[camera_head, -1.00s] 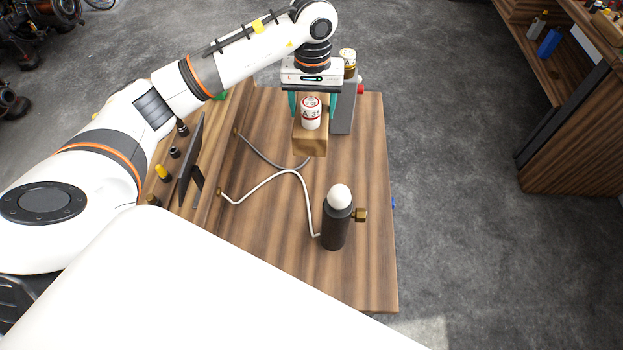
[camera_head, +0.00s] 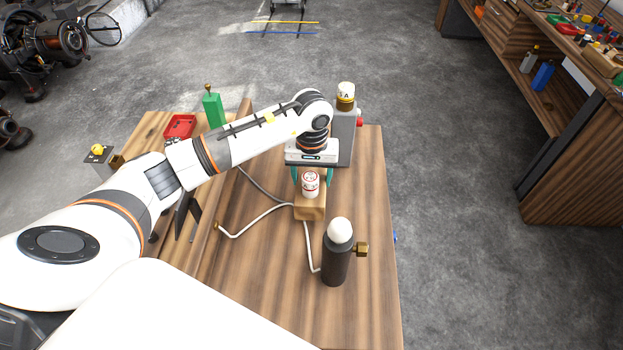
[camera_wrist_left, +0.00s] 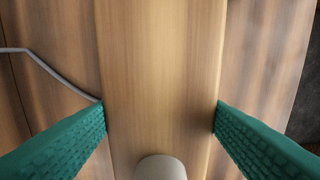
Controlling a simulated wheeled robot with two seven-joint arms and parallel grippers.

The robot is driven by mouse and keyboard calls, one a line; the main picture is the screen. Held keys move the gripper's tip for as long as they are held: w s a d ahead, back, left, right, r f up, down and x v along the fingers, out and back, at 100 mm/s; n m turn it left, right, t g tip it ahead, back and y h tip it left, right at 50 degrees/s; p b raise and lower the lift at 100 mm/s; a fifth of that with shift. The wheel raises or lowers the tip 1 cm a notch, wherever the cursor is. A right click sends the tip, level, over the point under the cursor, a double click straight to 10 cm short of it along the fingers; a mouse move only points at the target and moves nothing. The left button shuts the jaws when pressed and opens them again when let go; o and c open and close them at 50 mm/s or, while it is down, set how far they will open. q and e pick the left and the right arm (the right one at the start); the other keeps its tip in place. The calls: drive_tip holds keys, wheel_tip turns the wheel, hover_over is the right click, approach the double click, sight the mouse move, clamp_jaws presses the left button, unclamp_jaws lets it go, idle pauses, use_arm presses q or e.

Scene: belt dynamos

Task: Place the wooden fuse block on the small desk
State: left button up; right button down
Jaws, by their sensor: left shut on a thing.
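The wooden fuse block (camera_head: 311,209) is a light wooden block with a white, red-marked round fuse (camera_head: 310,183) on it. My left gripper (camera_head: 312,177) is shut on the block, with a teal finger on each side. In the left wrist view the block (camera_wrist_left: 160,75) fills the middle between the two fingers (camera_wrist_left: 160,118). The small desk (camera_head: 350,310) is the striped wooden top below it. I cannot tell whether the block touches the desk or hangs just above it. My right gripper is not in view.
A dark cylinder with a white bulb (camera_head: 337,255) stands in front of the block. White cables (camera_head: 255,222) cross the desk to the left.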

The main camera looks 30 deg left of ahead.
use_arm(q)
drive_tip(key=shift+f, duration=1.05)
drive_tip(key=shift+f, duration=0.15)
drive_tip(key=o, duration=1.4)
drive_tip(key=shift+o, duration=0.2)
